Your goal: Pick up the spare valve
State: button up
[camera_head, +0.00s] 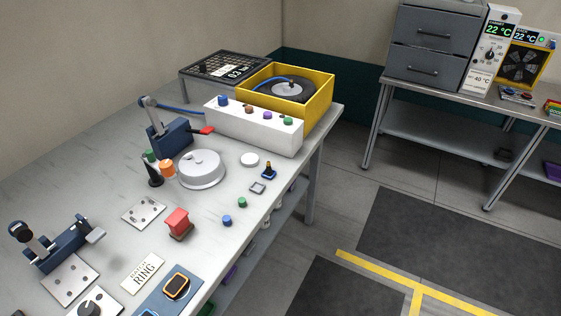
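My gripper is not in view, and nothing is seen touching the valve-like piece.
A white block with coloured knobs (250,125) stands behind the valve-like piece, before a yellow box (318,104) holding a tyre. A round white lidded drum (201,170) and blue clamp (171,138) stand left. Small blue and green caps (242,202) lie nearby.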

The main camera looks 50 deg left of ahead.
aim_at(269, 172)
jog(key=i, duration=1.15)
jog(key=u, duration=3.65)
